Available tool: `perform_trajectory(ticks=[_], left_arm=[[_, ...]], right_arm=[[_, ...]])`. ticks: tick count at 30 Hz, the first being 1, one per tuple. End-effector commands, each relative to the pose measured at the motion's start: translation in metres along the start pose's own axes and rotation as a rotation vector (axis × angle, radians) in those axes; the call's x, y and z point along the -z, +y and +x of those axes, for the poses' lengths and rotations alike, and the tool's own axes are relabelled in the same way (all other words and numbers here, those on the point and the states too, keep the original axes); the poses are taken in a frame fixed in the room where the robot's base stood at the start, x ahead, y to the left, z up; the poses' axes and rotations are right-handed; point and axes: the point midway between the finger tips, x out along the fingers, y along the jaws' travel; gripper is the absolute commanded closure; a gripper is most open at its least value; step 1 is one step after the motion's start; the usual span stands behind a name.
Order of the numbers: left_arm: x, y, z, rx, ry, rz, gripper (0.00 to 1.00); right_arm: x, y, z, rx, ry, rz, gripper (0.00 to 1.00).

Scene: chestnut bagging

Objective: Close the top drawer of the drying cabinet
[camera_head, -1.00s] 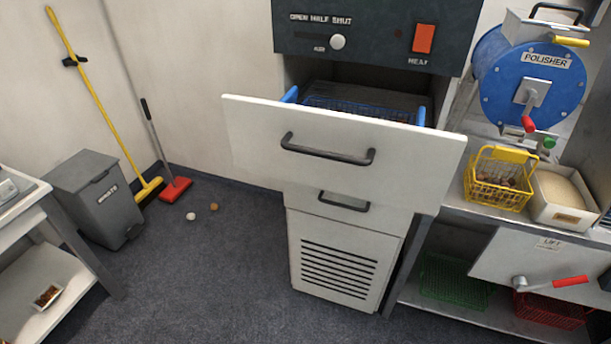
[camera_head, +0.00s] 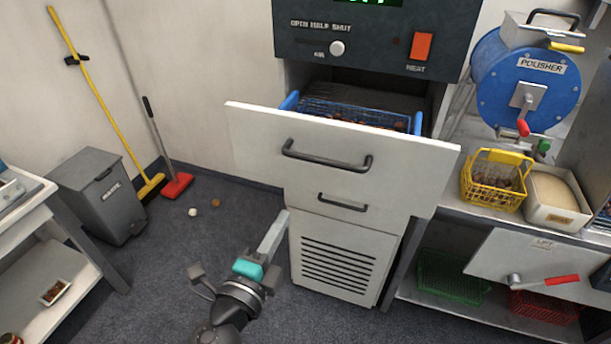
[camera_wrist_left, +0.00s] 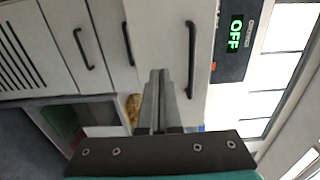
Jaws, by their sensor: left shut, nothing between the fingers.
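The drying cabinet's top drawer (camera_head: 400,168) stands pulled out, its white front with a dark handle (camera_head: 326,155) facing me. A blue basket (camera_head: 350,112) with brown chestnuts sits inside it. My left gripper (camera_head: 279,222) is shut and empty, in front of the cabinet at the lower left of the drawer front in the head view. In the left wrist view the shut fingers (camera_wrist_left: 156,82) point toward the white fronts, and a dark handle (camera_wrist_left: 191,60) shows just right of them. I cannot tell whether they touch anything. My right gripper is out of view.
A lower drawer (camera_head: 343,202) is shut below. The control panel (camera_head: 375,40) is above. On the right counter stand a yellow basket (camera_head: 496,180), a white box (camera_head: 556,197) and the blue polisher (camera_head: 528,85). A grey bin (camera_head: 103,195) stands left; the floor between is mostly clear.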

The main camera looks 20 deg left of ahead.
Motion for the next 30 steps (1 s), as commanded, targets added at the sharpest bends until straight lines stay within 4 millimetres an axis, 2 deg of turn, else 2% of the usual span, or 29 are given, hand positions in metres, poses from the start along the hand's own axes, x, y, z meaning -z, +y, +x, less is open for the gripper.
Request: perform_trajectory(ticks=[9,21,30], left_arm=[[0.0,-0.003,0.045,0.001,-0.001,0.0,1.0],[0.0,-0.001,0.103,0.0,-0.001,-0.003,1.0],[0.0,0.0,0.127,-0.001,0.0,-0.002,1.0]], right_arm=[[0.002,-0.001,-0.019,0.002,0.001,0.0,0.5],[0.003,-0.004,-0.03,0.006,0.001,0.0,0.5],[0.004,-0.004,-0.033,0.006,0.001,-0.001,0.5]])
